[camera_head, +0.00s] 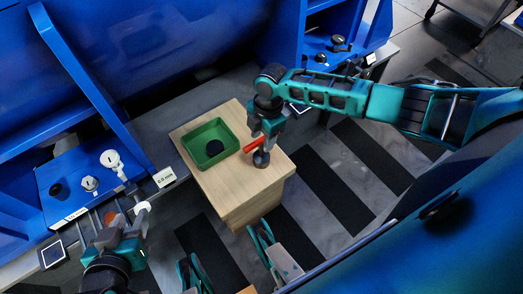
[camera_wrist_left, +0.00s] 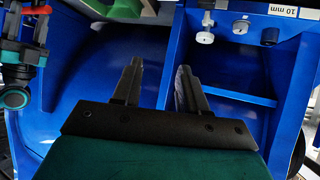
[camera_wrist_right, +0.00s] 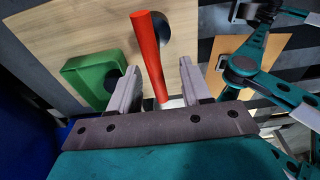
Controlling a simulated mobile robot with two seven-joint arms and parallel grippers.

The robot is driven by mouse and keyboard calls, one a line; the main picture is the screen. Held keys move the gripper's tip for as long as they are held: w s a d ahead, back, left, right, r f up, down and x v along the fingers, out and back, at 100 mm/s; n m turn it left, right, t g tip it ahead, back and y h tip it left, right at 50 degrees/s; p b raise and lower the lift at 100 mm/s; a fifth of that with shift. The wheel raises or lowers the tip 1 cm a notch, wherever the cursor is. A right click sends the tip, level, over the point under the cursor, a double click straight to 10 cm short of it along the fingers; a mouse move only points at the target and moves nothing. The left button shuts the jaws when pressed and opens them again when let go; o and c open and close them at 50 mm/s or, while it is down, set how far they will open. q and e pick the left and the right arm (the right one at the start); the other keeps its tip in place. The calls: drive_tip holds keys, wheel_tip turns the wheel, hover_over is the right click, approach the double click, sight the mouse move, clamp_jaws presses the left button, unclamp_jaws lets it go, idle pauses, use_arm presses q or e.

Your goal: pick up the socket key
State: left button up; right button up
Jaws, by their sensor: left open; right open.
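The socket key shows as a red bar-like handle (camera_head: 254,144) over the right part of the wooden cabinet top. My right gripper (camera_head: 264,138) is above the cabinet, pointing down, at the red handle. In the right wrist view the red handle (camera_wrist_right: 150,55) stands between the two spread fingers of my right gripper (camera_wrist_right: 158,90), nearer the left finger, with a gap to the right finger. Its lower end is partly hidden by the gripper body. My left gripper (camera_head: 100,222) is at the blue shelf on the left. In the left wrist view its fingers (camera_wrist_left: 160,85) are apart and empty.
A green tray (camera_head: 190,145) with a dark round thing inside stands on the wooden cabinet (camera_head: 215,180). A black disc (camera_head: 261,159) lies close by the red handle. White and dark fittings (camera_head: 112,160) sit on the left shelf. A second blue shelf (camera_head: 345,55) holds dark parts.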

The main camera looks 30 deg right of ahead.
sight(261, 145)
drive_tip(key=f+b, duration=0.1)
drive_tip(key=f, duration=0.2)
drive_tip(key=f+b, duration=0.1)
drive_tip(key=shift+w+f+b, duration=0.3)
drive_tip(key=shift+f+b, duration=0.05)
drive_tip(key=shift+a+f, duration=0.1)
drive_tip(key=shift+f, duration=0.2)
use_arm(q)
drive_tip(key=shift+w+d+f+h, duration=0.3)
drive_tip(key=shift+d+f, duration=0.1)
drive_tip(key=shift+f, duration=0.1)
drive_tip(key=shift+a+f, duration=0.1)
drive_tip(key=shift+f, duration=0.05)
use_arm(e)
clamp_jaws()
drive_tip(key=shift+r, duration=0.1)
